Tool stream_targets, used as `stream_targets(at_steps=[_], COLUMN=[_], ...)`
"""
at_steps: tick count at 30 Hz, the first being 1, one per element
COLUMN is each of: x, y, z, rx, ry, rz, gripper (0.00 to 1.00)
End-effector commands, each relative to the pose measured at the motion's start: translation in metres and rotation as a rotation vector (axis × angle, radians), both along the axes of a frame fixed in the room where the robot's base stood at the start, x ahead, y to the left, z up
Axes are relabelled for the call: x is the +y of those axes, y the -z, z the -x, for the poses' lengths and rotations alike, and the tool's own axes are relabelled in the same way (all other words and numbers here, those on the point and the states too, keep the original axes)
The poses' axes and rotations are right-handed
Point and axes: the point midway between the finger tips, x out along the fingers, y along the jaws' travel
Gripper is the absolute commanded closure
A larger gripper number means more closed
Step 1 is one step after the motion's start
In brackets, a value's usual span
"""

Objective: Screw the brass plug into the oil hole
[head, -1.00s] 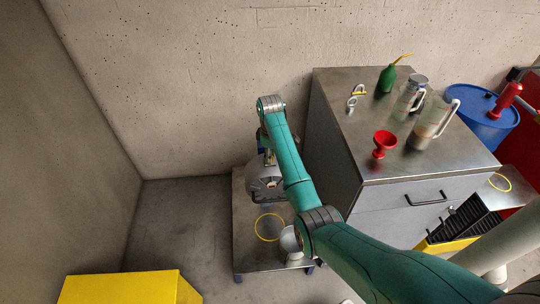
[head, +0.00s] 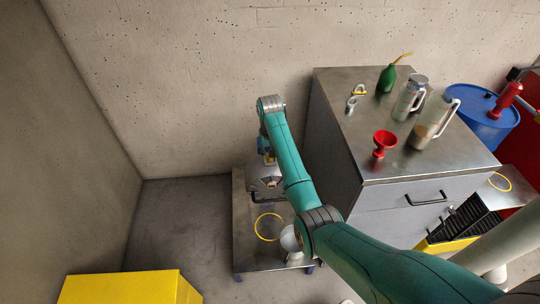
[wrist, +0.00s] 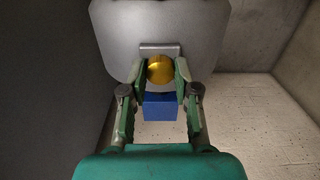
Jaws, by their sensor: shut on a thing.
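The brass plug (wrist: 160,68) shows as a round gold face between my fingertips in the wrist view. My gripper (wrist: 160,77) is shut on it, one green finger on each side. The plug is in front of a small flat plate on a grey rounded housing (wrist: 120,30). The oil hole itself is hidden, and I cannot tell how deep the plug sits. In the head view the grey machine (head: 265,181) stands on a low metal platform, and my gripper (head: 266,150) is at its top, partly hidden by my arm.
A blue block (wrist: 160,107) shows just below the plug. The platform (head: 250,263) carries a yellow ring (head: 269,227) and a pale bowl (head: 290,240). A metal cabinet (head: 350,150) with a red funnel (head: 384,142) stands close on the right. A yellow box (head: 130,289) is front left.

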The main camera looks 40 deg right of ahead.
Motion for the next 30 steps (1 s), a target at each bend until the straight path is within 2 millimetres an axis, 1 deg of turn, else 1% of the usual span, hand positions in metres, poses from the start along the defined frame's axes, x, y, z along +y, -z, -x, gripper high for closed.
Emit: stream_targets(at_steps=[3,11,14,17,30], x=[-0.0001,0.0000,-0.0001,-0.0001,-0.0002], y=[0.0008,0.0007,0.0007,0.0009,0.0013], z=[0.0003,0.0004,0.0003,0.0003,0.0001], rx=[0.001,0.001,0.001,0.001,0.000], ry=[0.053,0.059,0.089,0.184,0.696], rz=[-0.001,-0.001,-0.001,0.000,0.001], gripper=[1.00,1.00,1.00,1.00,1.00])
